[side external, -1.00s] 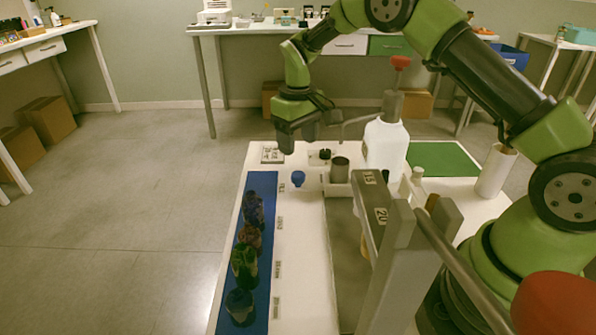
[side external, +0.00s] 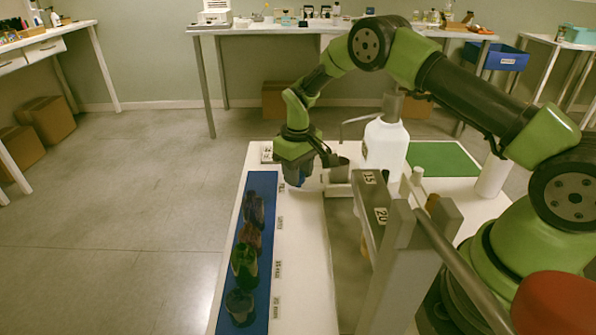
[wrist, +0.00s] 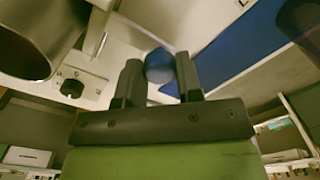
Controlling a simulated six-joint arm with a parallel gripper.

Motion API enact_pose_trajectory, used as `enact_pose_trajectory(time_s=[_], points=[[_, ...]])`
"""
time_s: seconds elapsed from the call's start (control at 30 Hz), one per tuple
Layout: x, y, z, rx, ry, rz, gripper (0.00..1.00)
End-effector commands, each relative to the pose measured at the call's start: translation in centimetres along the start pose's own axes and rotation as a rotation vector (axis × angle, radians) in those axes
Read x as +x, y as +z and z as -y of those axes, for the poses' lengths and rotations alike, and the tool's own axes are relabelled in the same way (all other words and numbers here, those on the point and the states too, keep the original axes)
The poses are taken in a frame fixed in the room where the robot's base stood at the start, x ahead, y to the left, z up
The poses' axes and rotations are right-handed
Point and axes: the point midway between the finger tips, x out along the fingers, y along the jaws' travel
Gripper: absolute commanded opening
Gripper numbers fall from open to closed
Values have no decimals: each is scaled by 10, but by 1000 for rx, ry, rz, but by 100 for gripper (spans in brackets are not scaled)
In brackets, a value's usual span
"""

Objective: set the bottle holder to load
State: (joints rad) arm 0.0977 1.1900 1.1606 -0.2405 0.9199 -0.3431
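A small blue knob-like piece (side external: 293,175) stands on the white bench top (side external: 307,245), near the far end of the blue strip. In the wrist view the blue piece (wrist: 160,66) sits between the fingertips of my gripper (wrist: 159,78). My gripper (side external: 294,176) points down over it with its fingers apart; firm contact is not clear. A metal cup (wrist: 30,40), perhaps the bottle holder, is at the upper left of the wrist view, beside a black knob (wrist: 72,88) on a pale plate. The holder's setting cannot be read.
A white jug (side external: 384,147) stands right of my gripper. A grey rack with number labels (side external: 369,200) stands nearer. Bare bench top lies right of the strip.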

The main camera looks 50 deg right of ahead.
Motion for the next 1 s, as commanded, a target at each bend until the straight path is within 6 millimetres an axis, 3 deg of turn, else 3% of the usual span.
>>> enact_pose_trajectory(time_s=[0.03, 0.1, 0.33, 0.8, 1.0], points=[[0, 0, 0, 0, 0, -1, 16], [0, 0, 0, 0, 0, -1, 0], [-1, 5, 7, -4, 0, 0, 0], [0, 60, 63, -3, 0, 2, 0], [0, 68, 69, -1, 1, -1, 0]])
